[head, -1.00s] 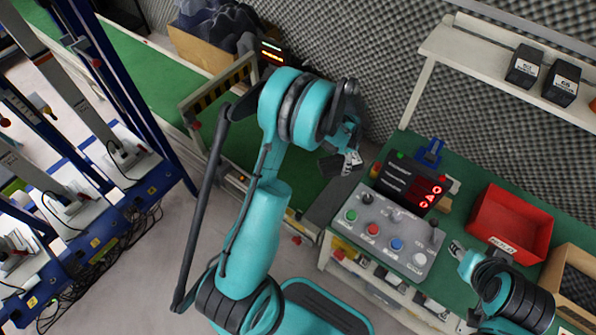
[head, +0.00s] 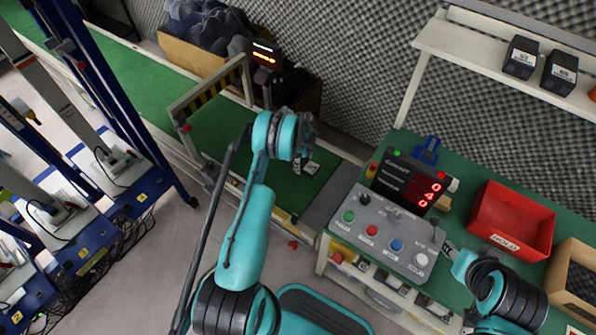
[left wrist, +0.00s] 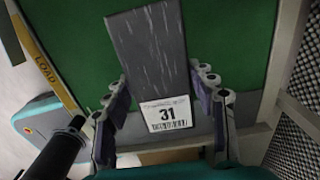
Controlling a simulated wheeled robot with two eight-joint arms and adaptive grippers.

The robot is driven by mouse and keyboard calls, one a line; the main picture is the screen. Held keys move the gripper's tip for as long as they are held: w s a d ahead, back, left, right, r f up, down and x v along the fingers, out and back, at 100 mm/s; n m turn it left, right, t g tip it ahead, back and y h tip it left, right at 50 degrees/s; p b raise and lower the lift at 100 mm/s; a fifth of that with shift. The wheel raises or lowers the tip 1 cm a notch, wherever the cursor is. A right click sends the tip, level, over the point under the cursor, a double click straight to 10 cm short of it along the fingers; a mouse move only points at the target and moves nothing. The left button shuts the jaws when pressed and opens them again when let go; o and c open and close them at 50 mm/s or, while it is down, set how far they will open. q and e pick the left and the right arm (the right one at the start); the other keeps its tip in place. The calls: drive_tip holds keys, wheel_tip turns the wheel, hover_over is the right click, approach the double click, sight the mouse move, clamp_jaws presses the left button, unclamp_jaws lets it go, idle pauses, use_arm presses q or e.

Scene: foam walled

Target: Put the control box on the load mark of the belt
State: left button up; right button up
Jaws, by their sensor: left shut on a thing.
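My left gripper (head: 305,163) is above the green belt (head: 225,143) in the head view, mostly hidden behind its own arm. In the left wrist view, the left gripper (left wrist: 166,110) has its fingers on both sides of a dark grey box (left wrist: 150,55) with a white label reading 31, and is shut on it. The belt (left wrist: 80,50) lies behind the box. A yellow strip with the word LOAD (left wrist: 43,65) runs along the belt's left edge in that view. My right gripper (head: 450,250) is beside the button panel; its fingers are too small to read.
A grey button panel (head: 385,235) and a display (head: 408,182) with red digits stand on the green bench right of the belt. A red HOLD bin (head: 512,222) is further right. Two black boxes (head: 521,57) sit on the shelf. A barrier frame (head: 205,90) crosses the belt.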

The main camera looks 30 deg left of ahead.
use_arm(q)
drive_tip(key=shift+a+f+b, duration=0.15)
drive_tip(key=shift+a+f, duration=0.3)
drive_tip(key=shift+a, duration=0.15)
drive_tip(key=shift+a+f+b, duration=0.15)
drive_tip(key=shift+a+f, duration=0.25)
drive_tip(key=shift+a, duration=0.2)
wheel_tip(320, 180, down, 4)
drive_tip(key=shift+w+r+b, duration=0.1)
drive_tip(key=shift+b, duration=0.9)
drive_tip(key=shift+r, duration=0.1)
drive_tip(key=o, duration=1.4)
drive_tip(key=shift+o, duration=0.2)
drive_tip(key=shift+f, duration=0.2)
